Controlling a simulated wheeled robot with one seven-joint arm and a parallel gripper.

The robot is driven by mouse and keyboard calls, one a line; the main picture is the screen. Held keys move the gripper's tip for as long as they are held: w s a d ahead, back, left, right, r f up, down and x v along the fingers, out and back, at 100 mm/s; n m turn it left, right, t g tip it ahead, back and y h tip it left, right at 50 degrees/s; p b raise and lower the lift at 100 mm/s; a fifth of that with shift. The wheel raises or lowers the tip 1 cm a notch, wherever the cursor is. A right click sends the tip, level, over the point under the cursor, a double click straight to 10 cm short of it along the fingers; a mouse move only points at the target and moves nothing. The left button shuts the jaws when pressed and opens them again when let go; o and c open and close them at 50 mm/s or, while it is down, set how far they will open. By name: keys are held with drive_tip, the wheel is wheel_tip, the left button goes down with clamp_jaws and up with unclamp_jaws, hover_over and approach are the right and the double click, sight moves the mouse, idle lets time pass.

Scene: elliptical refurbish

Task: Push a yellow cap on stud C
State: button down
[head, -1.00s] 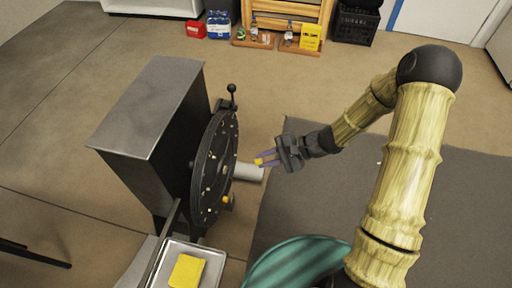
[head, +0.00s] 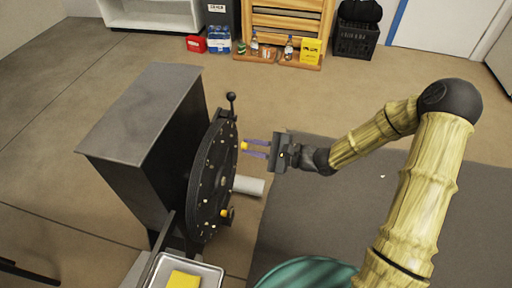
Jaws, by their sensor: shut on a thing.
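My gripper (head: 257,149) points left at the upper half of the black disc (head: 206,185), which stands upright on the dark box-shaped machine (head: 140,118). Several small pale studs dot the disc. Another yellow cap (head: 225,213) sits low on the disc's right side. The stud letters are too small to read, so I cannot tell which is stud C.
A pale cylinder (head: 249,186) sticks out from the disc's middle, below my gripper. A black-knobbed lever (head: 232,103) rises at the disc's top. A metal tray (head: 211,277) holds a yellow block (head: 184,280). A teal round thing (head: 309,277) is at the bottom.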

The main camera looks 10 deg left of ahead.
drive_tip(key=shift+s+r+b+x, duration=0.15)
drive_tip(key=shift+b+x, duration=0.2)
drive_tip(key=shift+x, duration=0.95)
drive_tip(key=shift+s+r+b+x, duration=0.15)
drive_tip(key=shift+b+x, duration=0.15)
drive_tip(key=shift+x, duration=0.95)
drive_tip(key=shift+a, duration=0.65)
drive_tip(key=c, duration=1.3)
unclamp_jaws()
drive_tip(key=shift+o, duration=0.2)
drive_tip(key=p+v, duration=0.5)
drive_tip(key=v, duration=1.2)
drive_tip(key=shift+d, duration=0.2)
drive_tip(key=shift+w, duration=0.1)
